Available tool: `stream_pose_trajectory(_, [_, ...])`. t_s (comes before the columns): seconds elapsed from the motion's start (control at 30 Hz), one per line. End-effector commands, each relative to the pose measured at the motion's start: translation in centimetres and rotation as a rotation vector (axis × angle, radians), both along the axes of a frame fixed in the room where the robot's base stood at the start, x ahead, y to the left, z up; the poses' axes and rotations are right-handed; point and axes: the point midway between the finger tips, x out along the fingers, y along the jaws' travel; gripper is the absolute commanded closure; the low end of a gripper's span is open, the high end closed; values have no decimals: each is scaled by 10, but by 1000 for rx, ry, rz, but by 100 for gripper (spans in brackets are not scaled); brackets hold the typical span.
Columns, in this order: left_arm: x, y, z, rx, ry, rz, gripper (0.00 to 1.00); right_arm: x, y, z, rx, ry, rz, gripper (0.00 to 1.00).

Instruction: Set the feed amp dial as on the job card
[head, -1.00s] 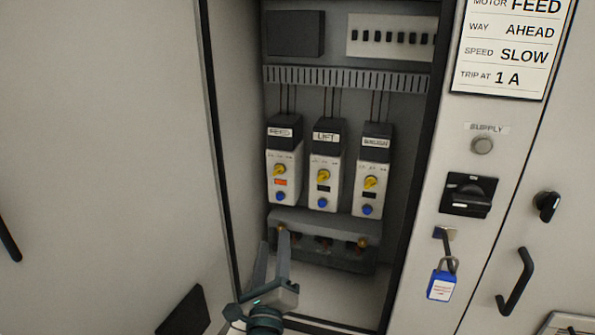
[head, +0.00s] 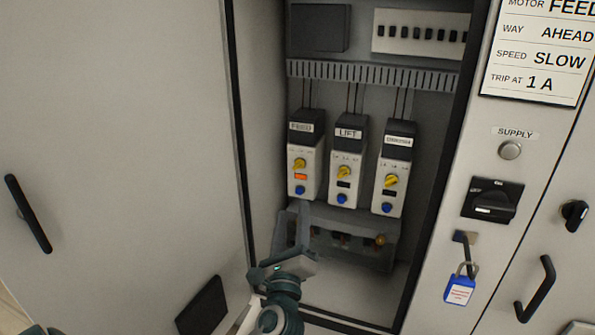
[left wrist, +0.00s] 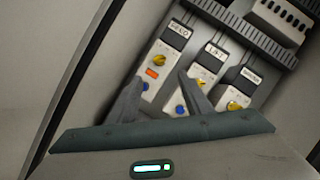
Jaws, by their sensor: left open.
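The job card (head: 535,50) at the upper right reads motor FEED, way AHEAD, speed SLOW, trip at 1 A. The feed unit (head: 305,155) is the leftmost of three in the open cabinet. It has a yellow dial (head: 299,164), a lit orange window (head: 300,177) and a blue button (head: 300,190). The dial's setting is too small to read. My left gripper (head: 291,222) is open and empty, just below the feed unit. In the left wrist view the feed dial (left wrist: 158,59) shows beyond and between the fingertips (left wrist: 160,82). My right gripper is not in view.
The lift unit (head: 346,165) and a third unit (head: 392,170) stand close to the right. A terminal block (head: 350,235) lies below. The cabinet's left wall is near my arm. A blue padlock (head: 459,290) hangs on the right panel.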

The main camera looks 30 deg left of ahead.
Motion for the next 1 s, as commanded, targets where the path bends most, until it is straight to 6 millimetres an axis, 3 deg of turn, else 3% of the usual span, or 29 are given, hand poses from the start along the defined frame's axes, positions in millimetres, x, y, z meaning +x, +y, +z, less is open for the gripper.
stream_pose_trajectory(0.6, [92, 50, 35, 0, 1, 1, 55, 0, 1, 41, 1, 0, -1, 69])
stream_pose_trajectory(0.8, [110, 60, 40, 0, 0, 1, 55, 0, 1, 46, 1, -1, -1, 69])
stream_pose_trajectory(1.0, [116, 63, 41, -1, 0, 1, 55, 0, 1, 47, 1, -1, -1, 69])
